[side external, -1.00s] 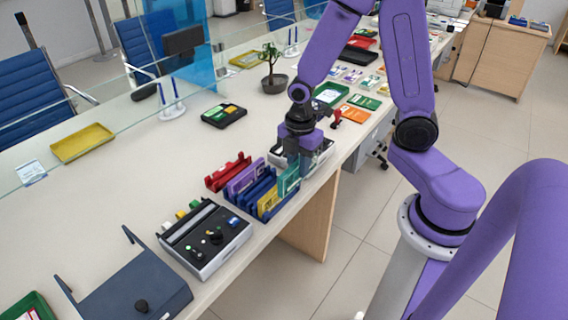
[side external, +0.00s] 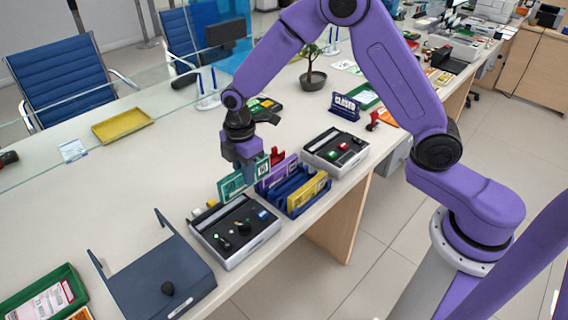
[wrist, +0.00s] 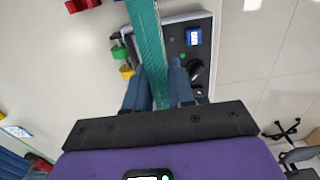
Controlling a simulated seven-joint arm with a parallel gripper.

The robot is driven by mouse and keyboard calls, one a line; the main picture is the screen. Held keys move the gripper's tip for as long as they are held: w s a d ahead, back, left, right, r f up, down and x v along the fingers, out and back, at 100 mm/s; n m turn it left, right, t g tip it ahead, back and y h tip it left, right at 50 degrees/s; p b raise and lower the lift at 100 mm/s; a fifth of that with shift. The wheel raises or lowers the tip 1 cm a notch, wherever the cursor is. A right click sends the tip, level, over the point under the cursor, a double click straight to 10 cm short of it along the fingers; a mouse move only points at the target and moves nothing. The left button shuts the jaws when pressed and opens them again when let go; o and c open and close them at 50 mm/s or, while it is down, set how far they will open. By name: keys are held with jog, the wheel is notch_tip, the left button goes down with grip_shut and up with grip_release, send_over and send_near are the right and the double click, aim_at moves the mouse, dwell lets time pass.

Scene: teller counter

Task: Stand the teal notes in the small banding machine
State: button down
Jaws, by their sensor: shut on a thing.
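The teal notes (side external: 233,184) are a flat bundle held upright in my gripper (side external: 246,172), above the counter and left of the blue rack (side external: 290,205). In the wrist view the teal notes (wrist: 148,38) run up from between the blue fingers of my gripper (wrist: 160,88). A grey-and-black machine (side external: 236,232) with knobs and a blue display lies just below the notes; it also shows beneath them in the wrist view (wrist: 176,40). A second similar machine (side external: 335,150) stands beyond the rack. I cannot tell which one is the small banding machine.
The rack holds purple notes (side external: 276,173) and yellow notes (side external: 307,190). Red pieces show behind my gripper. A dark blue hinged device (side external: 160,280) stands front left, near a green tray (side external: 40,296). A yellow tray (side external: 122,125) lies by the glass. The counter's left middle is clear.

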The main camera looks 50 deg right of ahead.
jog(key=shift+w+a+f, duration=0.6)
jog(key=shift+a+f, duration=0.3)
jog(key=shift+a, duration=0.15)
jog(key=shift+w+a+f, duration=0.6)
jog(key=shift+a+f, duration=0.3)
jog(key=shift+a, duration=0.1)
jog(key=shift+w+a+f, duration=0.6)
jog(key=shift+a+f, duration=0.3)
jog(key=shift+a, duration=0.15)
jog(key=shift+f, duration=0.2)
jog(key=shift+f, duration=0.9)
jog(key=c, duration=0.9)
grip_release()
notch_tip(320, 180, up, 7)
jog(key=shift+r, duration=0.1)
